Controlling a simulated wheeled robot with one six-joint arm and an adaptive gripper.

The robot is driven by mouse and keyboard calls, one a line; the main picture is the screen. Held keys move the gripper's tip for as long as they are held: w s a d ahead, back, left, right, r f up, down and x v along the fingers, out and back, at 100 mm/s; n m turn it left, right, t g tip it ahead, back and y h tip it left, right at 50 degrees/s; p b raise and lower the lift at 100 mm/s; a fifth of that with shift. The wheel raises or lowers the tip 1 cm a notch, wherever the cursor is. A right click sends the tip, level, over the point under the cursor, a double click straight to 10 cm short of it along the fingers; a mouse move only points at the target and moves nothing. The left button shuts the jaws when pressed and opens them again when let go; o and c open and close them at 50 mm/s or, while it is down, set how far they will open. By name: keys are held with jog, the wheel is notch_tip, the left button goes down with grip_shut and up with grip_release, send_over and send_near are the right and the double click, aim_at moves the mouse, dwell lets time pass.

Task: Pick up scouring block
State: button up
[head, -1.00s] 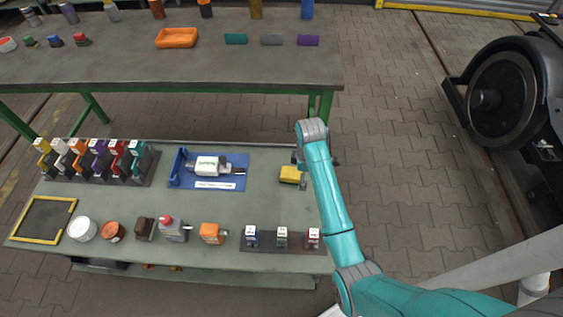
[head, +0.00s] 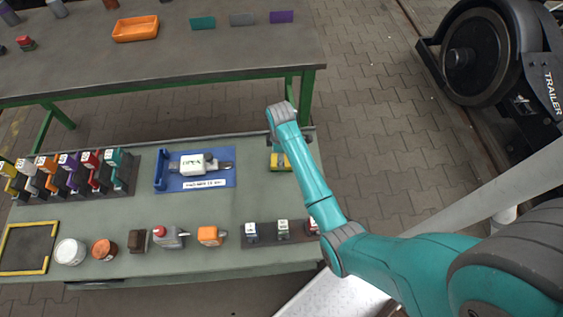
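A small yellow block (head: 276,162), which looks like the scouring block, shows beside my forearm near the right end of the near green-topped table. My arm covers part of it. My gripper (head: 277,147) is at the block, below my grey wrist and largely hidden by my arm. I cannot tell whether its fingers are open or shut on the block, or whether the block touches the table.
The near table (head: 240,205) also holds a blue tray (head: 225,180) with a white device, a rack of coloured-top items (head: 75,180) and a front row of containers. A darker table (head: 170,65) stands behind. A wheel (head: 480,58) is at upper right.

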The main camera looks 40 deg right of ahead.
jog(key=shift+s+d+f, duration=0.1)
jog(key=shift+s+f, duration=0.05)
jog(key=shift+f, duration=2)
jog(key=c, duration=1.2)
jog(key=shift+r, duration=0.15)
jog(key=shift+c, duration=0.2)
